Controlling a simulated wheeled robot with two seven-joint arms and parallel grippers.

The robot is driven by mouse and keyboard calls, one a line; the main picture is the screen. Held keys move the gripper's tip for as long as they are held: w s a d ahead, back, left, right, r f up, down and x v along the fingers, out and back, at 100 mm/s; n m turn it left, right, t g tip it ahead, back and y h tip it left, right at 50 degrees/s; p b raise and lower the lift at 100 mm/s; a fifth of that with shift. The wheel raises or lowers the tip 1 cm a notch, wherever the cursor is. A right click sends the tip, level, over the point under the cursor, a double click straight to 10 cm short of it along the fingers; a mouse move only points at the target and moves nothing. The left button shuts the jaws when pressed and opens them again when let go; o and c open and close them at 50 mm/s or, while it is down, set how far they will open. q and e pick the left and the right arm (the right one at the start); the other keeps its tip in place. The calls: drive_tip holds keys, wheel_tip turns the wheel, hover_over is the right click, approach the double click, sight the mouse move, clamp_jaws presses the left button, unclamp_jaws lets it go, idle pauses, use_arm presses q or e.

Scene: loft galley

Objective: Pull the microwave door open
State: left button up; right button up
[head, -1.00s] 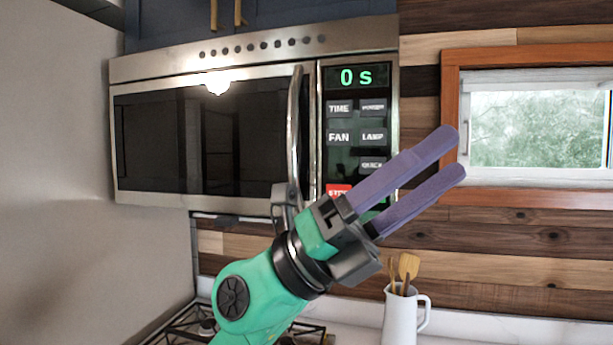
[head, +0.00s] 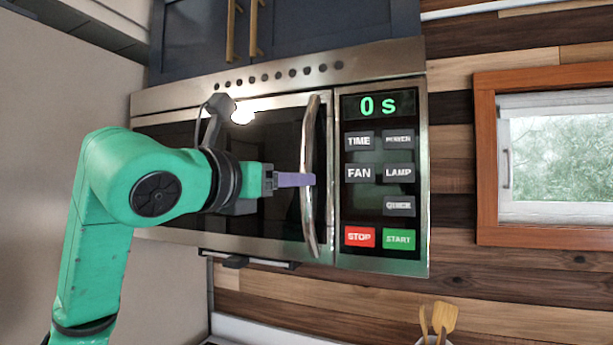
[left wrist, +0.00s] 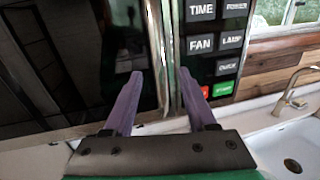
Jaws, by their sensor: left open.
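The microwave (head: 381,73) hangs under dark cabinets, and its dark-glass door (head: 275,135) looks shut, flush with the body. The curved silver handle (head: 311,120) runs upright along the door's right edge, beside the control panel. My left gripper (head: 312,180) reaches the middle of the handle from the left, its purple fingers level. In the left wrist view my open left gripper (left wrist: 161,73) has one finger on each side of the handle (left wrist: 157,45). The fingers look apart from the bar; whether either touches it I cannot tell. My right gripper is not in view.
The control panel (head: 381,170) with its buttons sits just right of the handle. Upper cabinets (head: 320,30) are above and a wood-framed window (head: 486,160) is at right. Wooden utensils (head: 441,318) stand below right. A sink (left wrist: 285,145) shows in the wrist view.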

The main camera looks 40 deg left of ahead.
use_arm(q)
drive_tip(key=w, duration=0.3)
drive_tip(key=w+a+p, duration=0.1)
drive_tip(key=w, duration=0.1)
drive_tip(key=shift+w, duration=0.2)
drive_tip(key=shift+s+d, duration=0.1)
clamp_jaws()
idle(1.0)
